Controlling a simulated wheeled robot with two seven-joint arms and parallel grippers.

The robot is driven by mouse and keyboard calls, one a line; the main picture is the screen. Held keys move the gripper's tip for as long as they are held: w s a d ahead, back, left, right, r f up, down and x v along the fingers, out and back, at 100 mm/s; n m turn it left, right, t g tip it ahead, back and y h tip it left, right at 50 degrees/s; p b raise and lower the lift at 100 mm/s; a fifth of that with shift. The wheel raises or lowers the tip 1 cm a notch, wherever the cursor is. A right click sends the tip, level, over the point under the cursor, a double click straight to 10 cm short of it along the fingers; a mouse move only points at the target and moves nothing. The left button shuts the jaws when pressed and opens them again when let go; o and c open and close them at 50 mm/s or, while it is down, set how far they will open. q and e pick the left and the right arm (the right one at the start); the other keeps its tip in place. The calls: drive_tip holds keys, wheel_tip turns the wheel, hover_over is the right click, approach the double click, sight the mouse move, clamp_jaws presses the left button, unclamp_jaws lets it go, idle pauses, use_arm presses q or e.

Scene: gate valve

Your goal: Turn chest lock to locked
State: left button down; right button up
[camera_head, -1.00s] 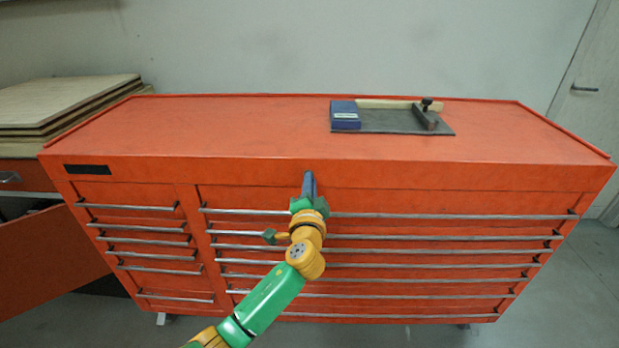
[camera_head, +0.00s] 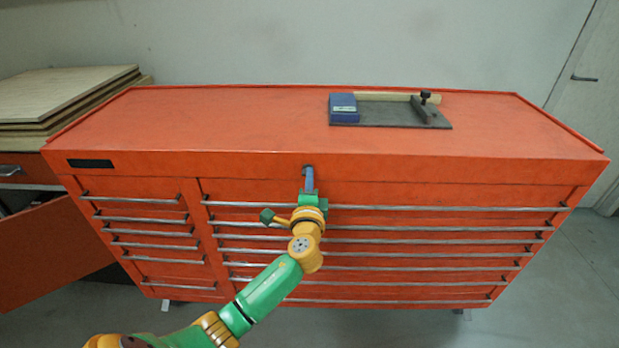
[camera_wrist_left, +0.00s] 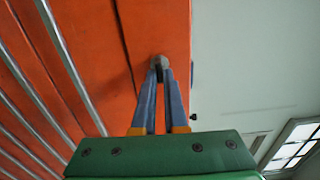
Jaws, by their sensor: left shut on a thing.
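The red tool chest (camera_head: 230,125) stands against the wall, and its front fills much of the left wrist view (camera_wrist_left: 95,45). The chest lock (camera_head: 307,170) is a small dark part on the upper front band, above the drawers. It shows as a round grey piece (camera_wrist_left: 159,62) in the left wrist view. My left gripper (camera_head: 308,178) reaches it from the front. Its two blue fingers (camera_wrist_left: 160,72) come together at the lock and are shut on it. The fingertips cover part of the lock, and I cannot tell its turn angle. My right gripper is not in view.
Long drawer handles (camera_head: 430,207) stick out below the lock. Wooden boards (camera_head: 65,95) are stacked at the left. The floor at the right is clear.

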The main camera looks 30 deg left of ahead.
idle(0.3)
use_arm(q)
drive_tip(key=c, duration=1)
unclamp_jaws()
drive_tip(key=shift+o, duration=0.2)
drive_tip(key=v, duration=0.7)
